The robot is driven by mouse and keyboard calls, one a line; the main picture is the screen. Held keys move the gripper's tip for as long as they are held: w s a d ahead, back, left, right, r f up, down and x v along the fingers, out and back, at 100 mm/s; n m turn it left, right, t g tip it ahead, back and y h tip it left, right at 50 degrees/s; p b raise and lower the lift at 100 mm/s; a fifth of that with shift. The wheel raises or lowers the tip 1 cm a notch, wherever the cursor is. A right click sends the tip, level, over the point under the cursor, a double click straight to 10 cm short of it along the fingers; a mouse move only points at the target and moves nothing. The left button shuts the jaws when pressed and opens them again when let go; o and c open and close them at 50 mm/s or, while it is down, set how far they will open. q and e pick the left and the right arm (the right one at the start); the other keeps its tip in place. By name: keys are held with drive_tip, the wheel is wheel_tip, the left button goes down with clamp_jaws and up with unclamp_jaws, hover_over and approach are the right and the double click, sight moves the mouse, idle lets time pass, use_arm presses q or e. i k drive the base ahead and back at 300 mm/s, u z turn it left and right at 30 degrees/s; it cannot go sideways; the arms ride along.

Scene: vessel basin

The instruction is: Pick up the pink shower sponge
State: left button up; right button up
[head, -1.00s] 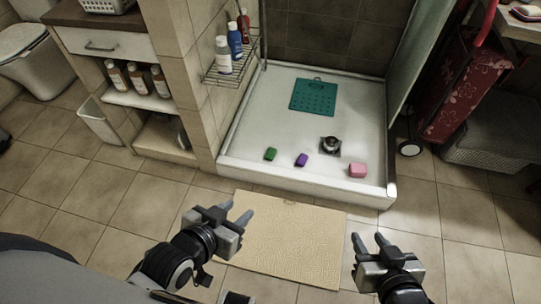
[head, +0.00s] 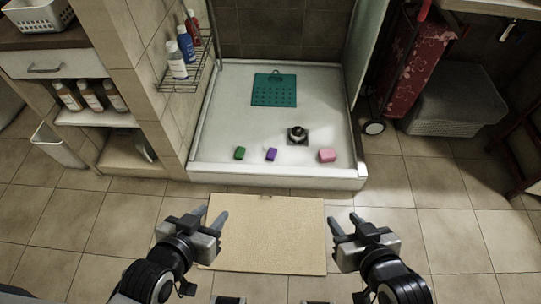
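The pink sponge (head: 327,155) is a small block near the front right corner of the white shower tray (head: 225,110). A purple block (head: 271,154) and a green block (head: 239,153) lie to its left in the tray. My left gripper (head: 213,222) is open and empty over the left edge of the bath mat. My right gripper (head: 343,221) is open and empty at the mat's right edge, in front of the tray and well short of the pink sponge.
A beige mat (head: 265,235) lies before the tray's raised front rim. A drain (head: 297,135) and a teal mat (head: 274,90) are in the tray. A wire rack with bottles (head: 187,45) hangs at left. A red floral cart (head: 408,75) and grey basket (head: 455,98) stand right.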

sight(326, 156)
drive_tip(key=z, duration=2.15)
drive_tip(key=i, duration=1.45)
drive_tip(key=u, duration=3.2)
